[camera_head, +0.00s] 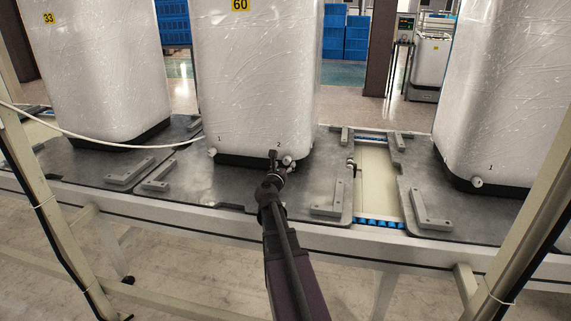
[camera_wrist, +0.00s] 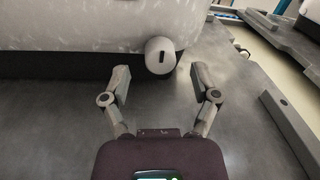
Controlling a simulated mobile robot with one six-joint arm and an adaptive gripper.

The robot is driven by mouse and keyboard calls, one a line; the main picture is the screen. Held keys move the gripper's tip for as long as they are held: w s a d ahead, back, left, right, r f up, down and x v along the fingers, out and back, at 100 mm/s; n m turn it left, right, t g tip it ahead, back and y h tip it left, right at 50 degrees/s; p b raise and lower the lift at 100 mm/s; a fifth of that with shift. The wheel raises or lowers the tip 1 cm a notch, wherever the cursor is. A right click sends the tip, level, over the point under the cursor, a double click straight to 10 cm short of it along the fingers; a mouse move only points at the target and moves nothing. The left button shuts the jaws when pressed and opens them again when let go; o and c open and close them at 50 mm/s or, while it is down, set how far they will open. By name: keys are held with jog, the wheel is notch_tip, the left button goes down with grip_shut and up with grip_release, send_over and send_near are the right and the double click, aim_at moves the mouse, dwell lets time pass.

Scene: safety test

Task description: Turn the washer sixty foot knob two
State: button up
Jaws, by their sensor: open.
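The washer marked 60 (camera_head: 258,75) is wrapped in white film and stands in the middle of the head view. Foot knob 2 (camera_head: 288,161) is a small white knob at its lower right front corner, under the label 2. It shows larger in the wrist view (camera_wrist: 160,55), with a dark slot on its face. My gripper (camera_head: 275,163) is beside the knob in the head view. In the wrist view my gripper (camera_wrist: 161,75) is open, with its fingertips to either side of and just short of the knob. Knob 1 (camera_head: 212,152) is at the washer's left corner.
Washer 33 (camera_head: 95,70) stands to the left, and another wrapped washer (camera_head: 495,90) to the right. Grey plates with raised bars (camera_head: 325,200) lie on the conveyor. A pale hose (camera_head: 120,146) crosses on the left. Frame posts (camera_head: 30,170) stand at both sides.

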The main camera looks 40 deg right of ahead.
jog(key=shift+x, duration=0.95)
grip_shut()
